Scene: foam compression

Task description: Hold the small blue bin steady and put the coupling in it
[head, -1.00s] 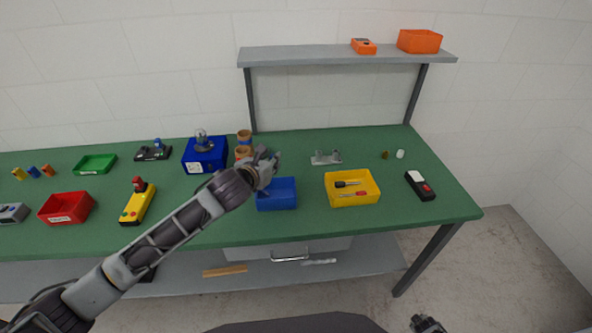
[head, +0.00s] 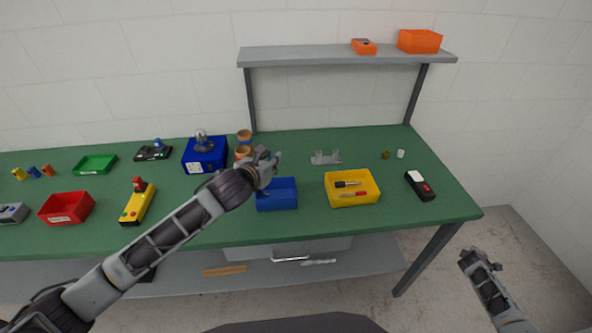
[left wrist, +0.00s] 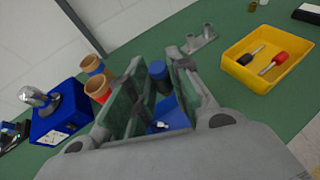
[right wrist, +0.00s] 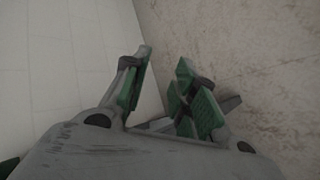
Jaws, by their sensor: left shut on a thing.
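The small blue bin (head: 277,203) stands on the green table, left of the yellow bin. My left gripper (head: 267,168) is at its back left corner, shut on it; the exact contact is partly hidden by the fingers. The bin also shows between and beyond the fingers in the left wrist view (left wrist: 178,118). A small brass-brown piece (head: 385,155), seemingly the coupling, stands at the back right of the table beside a white piece (head: 400,154). My right gripper (head: 480,262) is out over the floor, right of the table. Its fingers are apart and empty in the right wrist view (right wrist: 165,90).
The yellow bin (head: 341,203) holds two screwdriver-like tools. A grey bracket (head: 326,158) lies behind it, and a black meter (head: 420,185) lies to its right. Terracotta cups (head: 243,152) and a blue box (head: 204,163) stand left of my left gripper. A raised shelf (head: 340,56) spans the back.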

